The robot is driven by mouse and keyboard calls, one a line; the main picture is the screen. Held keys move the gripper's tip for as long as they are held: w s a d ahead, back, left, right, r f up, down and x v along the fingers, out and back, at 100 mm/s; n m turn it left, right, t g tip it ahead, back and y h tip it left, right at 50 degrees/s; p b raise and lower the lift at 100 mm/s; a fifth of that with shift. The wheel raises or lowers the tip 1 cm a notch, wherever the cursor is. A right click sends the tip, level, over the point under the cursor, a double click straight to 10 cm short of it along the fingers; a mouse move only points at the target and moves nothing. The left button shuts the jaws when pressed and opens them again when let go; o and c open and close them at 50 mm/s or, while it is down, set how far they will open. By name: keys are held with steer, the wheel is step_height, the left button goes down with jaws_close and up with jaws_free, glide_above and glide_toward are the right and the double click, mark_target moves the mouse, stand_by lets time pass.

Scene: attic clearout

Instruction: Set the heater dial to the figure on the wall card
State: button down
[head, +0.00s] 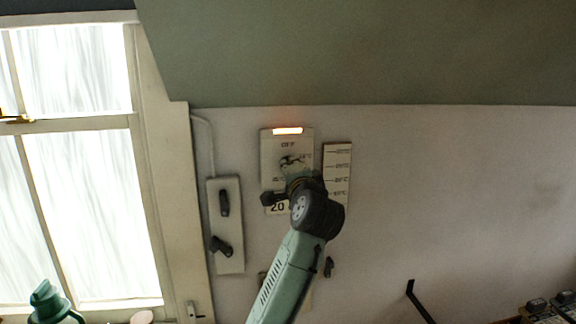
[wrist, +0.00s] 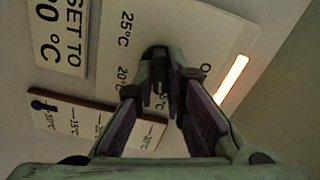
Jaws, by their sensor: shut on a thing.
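The heater panel (head: 270,146) is a pale plate on the wall with OFF at its top and a lit orange bar. In the wrist view, the heater panel (wrist: 190,28) shows 25°C, 20°C and a partly covered mark. The dark dial (wrist: 155,53) is at its middle. My gripper (head: 291,166) is at the panel, with its fingers shut on the dial; the wrist view shows the fingertips (wrist: 158,88) around it. The dial's pointer is hidden. The wall card (head: 277,208) below reads 20; in the wrist view, the card (wrist: 60,32) reads SET TO, its figure cut off.
A narrow board with a temperature scale (head: 337,172) hangs right of the panel. A pale switch plate with dark levers (head: 228,250) is on the left, beside the window (head: 85,200). The sloped ceiling (head: 350,55) is above. Bare wall (head: 450,200) lies to the right.

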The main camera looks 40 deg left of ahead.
steer(key=m, duration=0.4)
steer(key=shift+m, duration=0.4)
steer(key=m, duration=0.4)
steer(key=shift+m, duration=0.4)
steer(key=m, duration=0.2)
steer(key=shift+m, duration=0.4)
steer(key=c, duration=1.6)
jaws_free()
